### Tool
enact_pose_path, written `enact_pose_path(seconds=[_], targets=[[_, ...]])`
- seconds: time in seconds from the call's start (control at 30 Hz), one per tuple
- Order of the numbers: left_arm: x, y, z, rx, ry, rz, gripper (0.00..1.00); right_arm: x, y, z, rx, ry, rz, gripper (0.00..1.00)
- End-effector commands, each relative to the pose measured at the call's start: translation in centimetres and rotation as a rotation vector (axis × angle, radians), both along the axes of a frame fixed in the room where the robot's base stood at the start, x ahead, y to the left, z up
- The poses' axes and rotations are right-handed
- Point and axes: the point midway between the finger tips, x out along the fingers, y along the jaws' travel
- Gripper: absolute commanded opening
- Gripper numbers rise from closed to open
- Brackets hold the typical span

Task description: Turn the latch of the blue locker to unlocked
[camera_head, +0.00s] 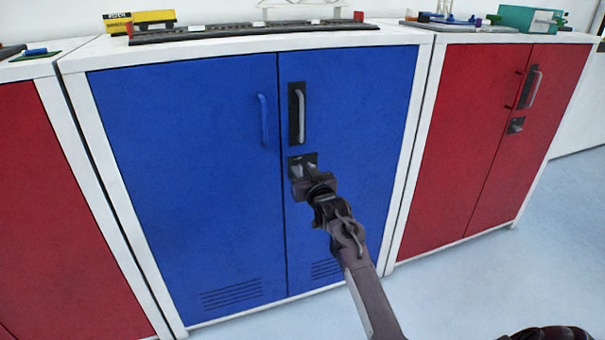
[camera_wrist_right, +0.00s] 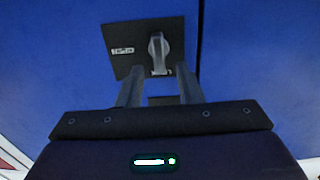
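The blue locker (camera_head: 190,190) has two blue doors in a white frame. Its latch is a dark square plate (camera_wrist_right: 120,35) on the right-hand door, with a silver turn knob (camera_wrist_right: 158,48) and a small pale label to one side. In the head view the latch plate (camera_head: 293,162) is partly hidden by my right gripper (camera_head: 304,170). In the right wrist view the right gripper (camera_wrist_right: 159,68) is open, its fingers apart on either side of the knob's lower end. I cannot tell whether they touch it. My left gripper is not in view.
A blue handle (camera_head: 263,120) and a grey handle on a dark plate (camera_head: 297,113) are above the latch. Red lockers stand to the left (camera_head: 65,220) and right (camera_head: 460,130). A toy track and yellow wagon (camera_head: 153,18) lie on top. Pale floor is clear at right.

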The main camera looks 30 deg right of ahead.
Motion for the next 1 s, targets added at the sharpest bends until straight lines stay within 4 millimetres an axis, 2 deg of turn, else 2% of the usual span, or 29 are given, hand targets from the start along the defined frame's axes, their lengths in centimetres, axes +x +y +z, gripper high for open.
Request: enact_pose_path(seconds=[0.33, 0.6, 1.0], targets=[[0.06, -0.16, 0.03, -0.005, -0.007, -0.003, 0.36, 0.43, -0.09, -0.01, 0.000, 0.000, 0.000, 0.33], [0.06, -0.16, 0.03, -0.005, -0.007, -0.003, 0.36, 0.41, -0.09, -0.03, 0.000, 0.001, 0.000, 0.00], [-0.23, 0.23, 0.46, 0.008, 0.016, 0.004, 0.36, 0.39, -0.19, 0.15, 0.046, -0.010, -0.001, 0.00]])
